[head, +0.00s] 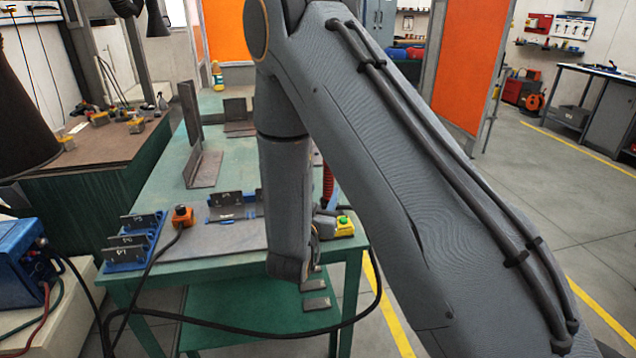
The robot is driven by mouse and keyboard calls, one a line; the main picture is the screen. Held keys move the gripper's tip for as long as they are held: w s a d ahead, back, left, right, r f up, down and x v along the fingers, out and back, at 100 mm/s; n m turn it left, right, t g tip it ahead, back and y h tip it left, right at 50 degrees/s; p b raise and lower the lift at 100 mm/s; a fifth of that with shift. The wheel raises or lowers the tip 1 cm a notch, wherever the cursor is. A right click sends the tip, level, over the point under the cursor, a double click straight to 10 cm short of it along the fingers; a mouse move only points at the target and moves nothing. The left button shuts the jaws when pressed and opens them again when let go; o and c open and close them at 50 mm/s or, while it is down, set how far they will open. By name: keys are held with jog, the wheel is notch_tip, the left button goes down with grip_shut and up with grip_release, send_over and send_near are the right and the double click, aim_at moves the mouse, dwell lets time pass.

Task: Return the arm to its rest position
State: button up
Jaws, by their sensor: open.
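My arm crosses the picture from the lower right up to an elbow at the top middle. From there its forearm hangs down in front of the green workbench (232,158), and the wrist end is low, by the bench's front edge. My gripper's fingers cannot be made out; the wrist and forearm hide that area.
Blue fixtures with plates (134,240) and an orange-topped device (182,216) stand on the bench's front left. A yellow box with a green button (344,226) is close right of my forearm. Small grey plates (317,304) show below the bench top. A black cable (230,328) loops in front.

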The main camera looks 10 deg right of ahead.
jog(key=g+y, duration=0.2)
jog(key=shift+w+f+y, duration=0.3)
jog(key=shift+w+f, duration=0.05)
jog(key=shift+s+a+f+n+g+y, duration=0.25)
jog(key=shift+n+g+y, duration=0.15)
jog(key=shift+y, duration=0.3)
jog(key=s+d+r+n+g+y, duration=0.1)
jog(key=s+g, duration=0.5)
jog(key=s, duration=0.8)
jog(key=s+d+r+n+g+y, duration=0.1)
jog(key=s+d+n+g+y, duration=0.2)
jog(key=s, duration=1.2)
jog(key=g, duration=0.3)
jog(key=shift+r+n+g, duration=0.15)
jog(key=shift+n+g, duration=0.15)
jog(key=shift+g, duration=0.1)
jog(key=shift+s, duration=0.1)
